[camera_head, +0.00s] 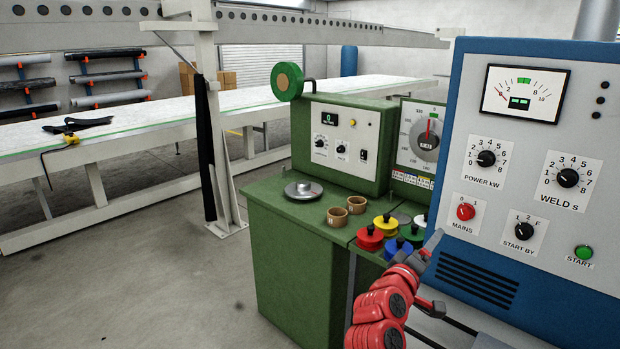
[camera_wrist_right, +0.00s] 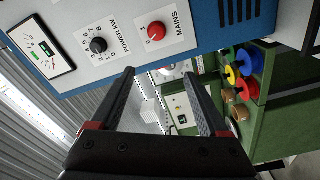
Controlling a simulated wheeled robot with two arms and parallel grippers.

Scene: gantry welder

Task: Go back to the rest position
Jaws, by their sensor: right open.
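My right gripper (camera_head: 432,256) is in front of the lower left part of the blue-sided welder cabinet (camera_head: 490,280). Its red arm comes up from the bottom of the head view. In the right wrist view the two dark fingers of the right gripper (camera_wrist_right: 160,72) stand well apart with nothing between them. The red MAINS knob (camera_head: 466,211) and the POWER kW knob (camera_head: 486,158) are above the gripper. They also show beyond the fingertips in the right wrist view, apart from the fingers. My left gripper is not in view.
A green bench (camera_head: 275,240) left of the cabinet holds a green control box (camera_head: 345,140), brown rings (camera_head: 337,216) and several colored knobbed pieces (camera_head: 370,237). A long white table (camera_head: 170,110) runs behind. The grey floor (camera_head: 130,290) at the left is clear.

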